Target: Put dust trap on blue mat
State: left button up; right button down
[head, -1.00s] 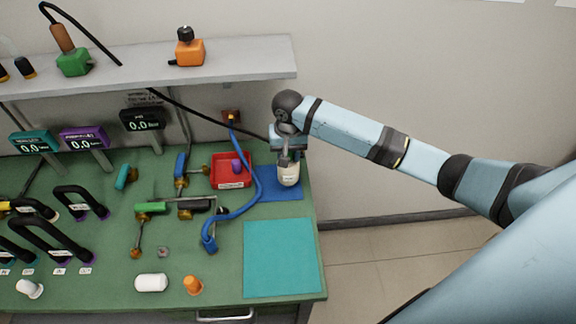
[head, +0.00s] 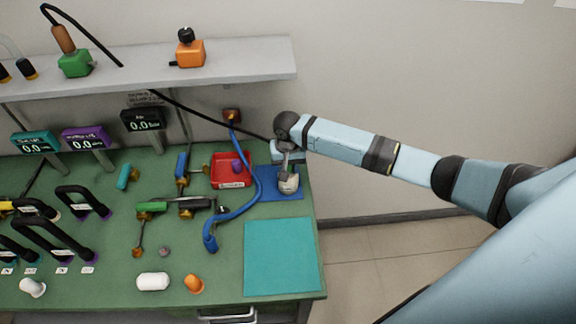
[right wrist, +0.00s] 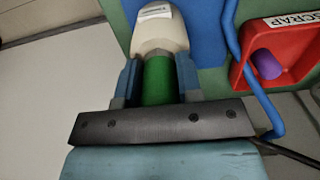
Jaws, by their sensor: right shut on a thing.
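The dust trap appears to be the cream, round-ended body (head: 289,184) with a label and a green neck; it also shows in the right wrist view (right wrist: 159,34). My right gripper (head: 287,165) is shut on its green neck, with one finger on each side in the right wrist view (right wrist: 157,80). The blue mat (head: 270,184) lies at the right rear of the bench, under and beside the dust trap. The mat also shows in the right wrist view (right wrist: 203,32). Whether the trap touches the mat cannot be told. My left gripper is not in view.
A red scrap tray (head: 229,184) with a purple piece stands just left of the mat. A blue hose (head: 235,214) curves between them. A teal mat (head: 281,257) lies clear in front. A grey shelf (head: 240,72) overhangs the rear of the bench.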

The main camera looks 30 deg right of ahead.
jog(key=c, duration=0.8)
grip_release()
jog(key=shift+f, duration=0.1)
jog(key=shift+r, duration=0.3)
notch_tip(320, 180, up, 7)
jog(key=shift+r, duration=0.1)
